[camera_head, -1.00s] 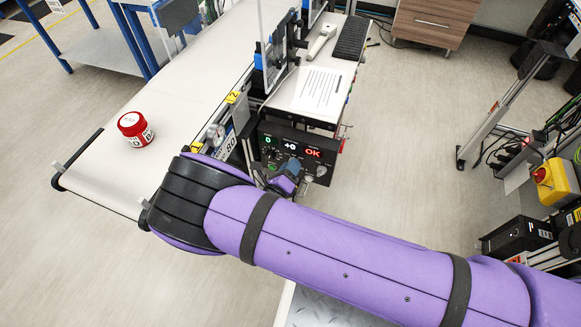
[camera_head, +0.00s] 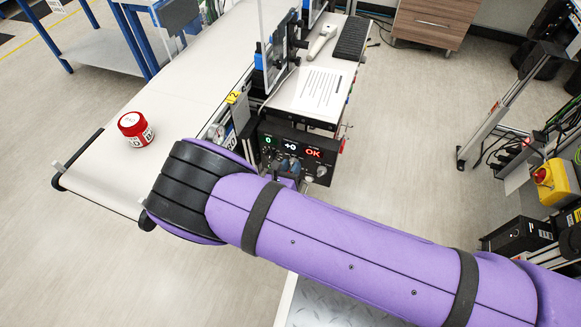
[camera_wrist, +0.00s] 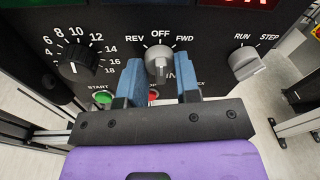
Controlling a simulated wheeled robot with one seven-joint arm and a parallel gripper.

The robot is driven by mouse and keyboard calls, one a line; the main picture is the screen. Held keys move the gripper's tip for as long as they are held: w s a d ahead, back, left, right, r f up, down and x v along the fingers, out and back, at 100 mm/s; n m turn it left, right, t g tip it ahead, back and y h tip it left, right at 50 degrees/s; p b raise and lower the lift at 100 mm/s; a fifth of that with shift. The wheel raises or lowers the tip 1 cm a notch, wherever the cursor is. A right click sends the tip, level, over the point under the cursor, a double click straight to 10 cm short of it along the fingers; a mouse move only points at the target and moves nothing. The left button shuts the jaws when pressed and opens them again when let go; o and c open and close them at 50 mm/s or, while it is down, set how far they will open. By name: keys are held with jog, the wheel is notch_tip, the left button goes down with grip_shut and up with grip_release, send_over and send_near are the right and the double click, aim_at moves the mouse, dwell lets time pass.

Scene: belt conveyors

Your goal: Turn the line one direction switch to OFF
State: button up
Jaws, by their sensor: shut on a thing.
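The grey direction switch (camera_wrist: 159,64) sits below the REV, OFF and FWD labels in the wrist view. Its bar stands about upright, in line with OFF. My gripper (camera_wrist: 160,82) has a blue finger on each side of the switch and is shut on it. The exact contact at the fingertips is partly hidden. In the head view my gripper (camera_head: 288,171) is at the lower front of the black control panel (camera_head: 321,171); the switch is hard to make out there.
A numbered dial (camera_wrist: 76,62) is left of the switch and a RUN/STEP knob (camera_wrist: 246,61) is right. A green START button (camera_wrist: 103,97) and a red button (camera_wrist: 153,95) lie below. A red-and-white jar (camera_head: 135,128) stands on the conveyor belt (camera_head: 178,108).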

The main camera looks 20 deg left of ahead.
jog(key=shift+m, duration=0.3)
jog(key=o, duration=0.9)
jog(key=s, duration=0.3)
jog(key=s+a, duration=0.1)
jog(key=s, duration=0.3)
jog(key=s+r, duration=0.1)
jog(key=s, duration=0.2)
jog(key=shift+s+a, duration=0.35)
